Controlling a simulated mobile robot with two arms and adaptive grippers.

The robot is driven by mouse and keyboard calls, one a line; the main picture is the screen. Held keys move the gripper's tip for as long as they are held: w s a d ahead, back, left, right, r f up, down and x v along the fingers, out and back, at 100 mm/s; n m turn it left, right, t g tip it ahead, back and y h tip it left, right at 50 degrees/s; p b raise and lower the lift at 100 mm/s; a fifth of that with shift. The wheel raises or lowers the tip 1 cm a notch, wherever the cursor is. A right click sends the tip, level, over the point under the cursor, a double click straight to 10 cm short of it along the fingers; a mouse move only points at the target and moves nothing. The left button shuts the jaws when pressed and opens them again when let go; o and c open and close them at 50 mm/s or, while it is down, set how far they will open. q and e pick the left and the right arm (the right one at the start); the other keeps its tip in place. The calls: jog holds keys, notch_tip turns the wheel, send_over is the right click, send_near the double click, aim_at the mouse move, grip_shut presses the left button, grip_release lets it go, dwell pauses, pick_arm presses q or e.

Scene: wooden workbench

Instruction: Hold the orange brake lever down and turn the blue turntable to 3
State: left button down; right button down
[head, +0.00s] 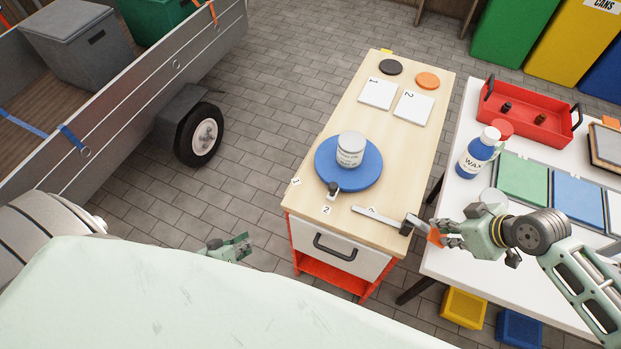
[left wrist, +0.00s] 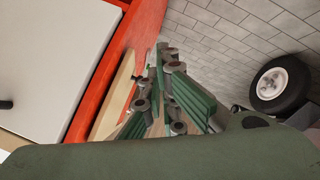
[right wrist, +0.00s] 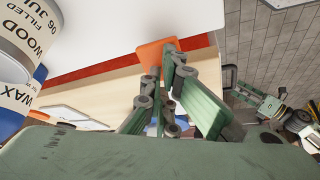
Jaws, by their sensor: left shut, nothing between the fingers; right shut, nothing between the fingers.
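The blue turntable (head: 369,181) lies on the wooden bench with a white jar (head: 350,150) on it. Its dark and white knob (head: 333,188) at the front edge points roughly toward the label 2 (head: 326,210). The brake lever's metal bar (head: 375,214) runs right along the front of the bench to the orange end (head: 434,238), which also shows in the right wrist view (right wrist: 153,57). My right gripper (head: 441,234) is shut and empty, its fingertips at the orange end; contact is unclear. My left gripper (head: 243,243) is shut and empty, left of the bench's front.
The label 1 (head: 296,181) is left of the turntable; another label (head: 371,211) is partly covered by the lever. White cards and discs lie at the back. A white table (head: 455,262) at right carries a wax bottle (head: 475,158) and red tray (head: 520,122). A trailer stands left.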

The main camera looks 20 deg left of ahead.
pick_arm(q)
jog(key=w+d+r+n+t+h, duration=0.1)
jog(key=w+d+r+n+h, duration=0.15)
jog(key=r, duration=0.55)
jog(key=w+d+r+n+t+h, duration=0.1)
jog(key=w+r+t+h, duration=0.15)
jog(key=r, duration=0.65)
jog(key=w+d+r+n+t+h, duration=0.1)
jog(key=w+d+r+n+h, duration=0.2)
jog(key=r, duration=0.5)
jog(key=shift+m+h, duration=0.4)
jog(key=shift+m, duration=0.15)
jog(key=x, duration=0.7)
jog(key=shift+w+a, duration=0.15)
jog(key=shift+w, duration=0.45)
jog(key=d, duration=0.1)
jog(key=w+d, duration=0.1)
jog(key=d, duration=0.1)
jog(key=shift+d+f, duration=0.15)
jog(key=shift+f, duration=0.05)
jog(key=shift+w+d, duration=0.1)
jog(key=shift+d, duration=0.4)
jog(key=shift+d, duration=0.1)
jog(key=shift+d, duration=0.1)
jog(key=shift+d+n+t+y, duration=0.25)
jog(key=shift+n+y, duration=0.05)
jog(key=shift+y, duration=0.1)
